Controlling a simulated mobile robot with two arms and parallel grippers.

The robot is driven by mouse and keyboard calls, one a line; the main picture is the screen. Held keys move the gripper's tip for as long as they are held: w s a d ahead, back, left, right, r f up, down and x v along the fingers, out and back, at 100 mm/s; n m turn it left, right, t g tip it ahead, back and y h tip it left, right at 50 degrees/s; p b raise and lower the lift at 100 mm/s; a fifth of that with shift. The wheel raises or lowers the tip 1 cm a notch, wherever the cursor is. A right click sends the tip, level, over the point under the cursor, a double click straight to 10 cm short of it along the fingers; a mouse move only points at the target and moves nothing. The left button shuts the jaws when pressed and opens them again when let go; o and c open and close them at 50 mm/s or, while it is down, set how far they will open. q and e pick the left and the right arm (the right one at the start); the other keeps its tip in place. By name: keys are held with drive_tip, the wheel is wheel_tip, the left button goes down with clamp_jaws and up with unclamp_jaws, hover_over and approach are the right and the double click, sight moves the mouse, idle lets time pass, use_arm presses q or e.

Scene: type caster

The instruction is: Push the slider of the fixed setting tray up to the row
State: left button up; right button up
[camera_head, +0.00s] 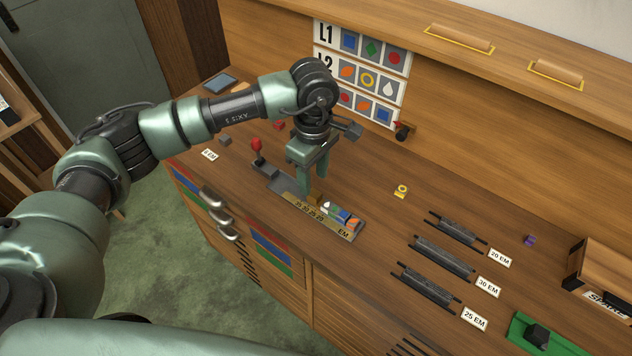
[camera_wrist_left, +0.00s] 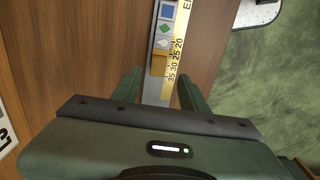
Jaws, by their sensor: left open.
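The setting tray (camera_head: 284,188) is a long grey tray with a brass scale marked EM, lying on the wooden bench. Its row of type blocks (camera_head: 341,214) is at the EM end, with white drop, green, blue and orange faces. A small brass block, apparently the slider (camera_head: 315,199), stands at the row's near end; it also shows in the left wrist view (camera_wrist_left: 160,64). I cannot tell whether it touches the row. My left gripper (camera_head: 310,182) points down over the tray, open and empty. In the wrist view its fingers (camera_wrist_left: 160,88) straddle the tray, just short of the slider.
A red-knobbed lever (camera_head: 257,150) stands by the tray's far-left end. Dark racks (camera_head: 443,258) with EM labels lie to the right. A yellow ring block (camera_head: 401,191) and a purple piece (camera_head: 530,239) sit loose. A green piece (camera_head: 545,338) is at lower right.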

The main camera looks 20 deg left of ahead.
sight(315, 193)
use_arm(q)
drive_tip(key=shift+s+f, duration=0.25)
drive_tip(key=shift+f, duration=0.45)
drive_tip(key=f, duration=0.1)
drive_tip(key=f+p, duration=0.1)
drive_tip(key=shift+w+f, duration=0.3)
drive_tip(key=shift+f, duration=0.7)
drive_tip(key=shift+w, duration=0.1)
clamp_jaws()
use_arm(e)
drive_tip(key=shift+s+d+r, duration=0.1)
drive_tip(key=shift+s+r, duration=0.6)
drive_tip(key=shift+r, duration=0.2)
drive_tip(key=shift+w, duration=0.3)
